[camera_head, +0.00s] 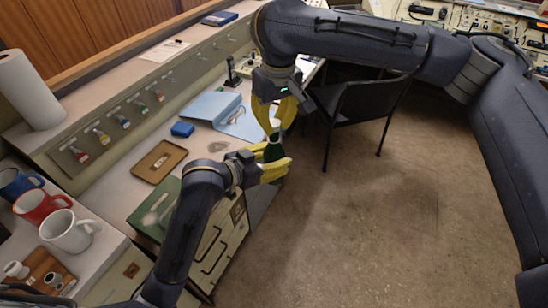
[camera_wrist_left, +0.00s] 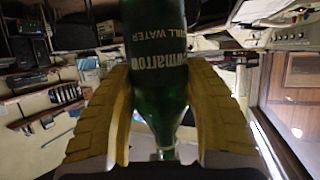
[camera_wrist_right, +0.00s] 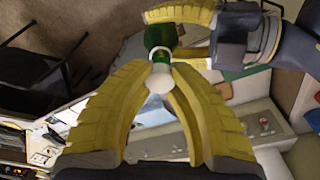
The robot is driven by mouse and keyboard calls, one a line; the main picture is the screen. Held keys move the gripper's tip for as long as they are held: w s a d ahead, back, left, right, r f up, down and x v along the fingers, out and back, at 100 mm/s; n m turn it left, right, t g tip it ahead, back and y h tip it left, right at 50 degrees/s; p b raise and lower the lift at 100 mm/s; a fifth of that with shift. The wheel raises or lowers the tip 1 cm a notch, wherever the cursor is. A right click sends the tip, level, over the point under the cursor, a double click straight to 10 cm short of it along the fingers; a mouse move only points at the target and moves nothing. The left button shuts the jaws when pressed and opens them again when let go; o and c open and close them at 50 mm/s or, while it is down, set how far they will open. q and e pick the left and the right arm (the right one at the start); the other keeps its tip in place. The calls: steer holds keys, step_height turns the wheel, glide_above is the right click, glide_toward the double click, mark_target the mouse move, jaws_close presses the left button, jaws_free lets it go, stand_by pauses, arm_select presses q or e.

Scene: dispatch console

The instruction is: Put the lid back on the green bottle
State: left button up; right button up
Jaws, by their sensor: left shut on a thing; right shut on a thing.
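The green bottle (camera_head: 273,151) is held in the air by my left gripper (camera_head: 273,168), whose yellow fingers close on its sides. In the left wrist view the bottle (camera_wrist_left: 155,95) fills the gap between the fingers, with its narrowing neck toward the bottom of the picture. My right gripper (camera_head: 276,112) is just above the bottle in the head view. In the right wrist view a small pale round lid (camera_wrist_right: 158,80) sits between its fingertips. The bottle (camera_wrist_right: 160,36) shows right behind the lid. I cannot tell whether lid and bottle touch.
Several mugs, one white (camera_head: 68,232), stand lower left. A black chair (camera_head: 355,105) stands right; open floor (camera_head: 360,220) lies below it.

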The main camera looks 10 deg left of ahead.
mark_target(274, 158)
stand_by(0.6)
steer(key=shift+f, duration=0.15)
stand_by(0.3)
steer(key=shift+f, duration=0.8)
steer(key=shift+f, duration=0.55)
stand_by(0.3)
steer(key=m, duration=0.3)
steer(key=shift+m+h, duration=0.3)
steer(key=shift+m, duration=0.1)
steer(key=m, duration=0.5)
steer(key=shift+m+h, duration=0.3)
steer(key=m, duration=0.8)
steer(key=shift+f+g, duration=0.1)
steer(key=shift+g, duration=0.2)
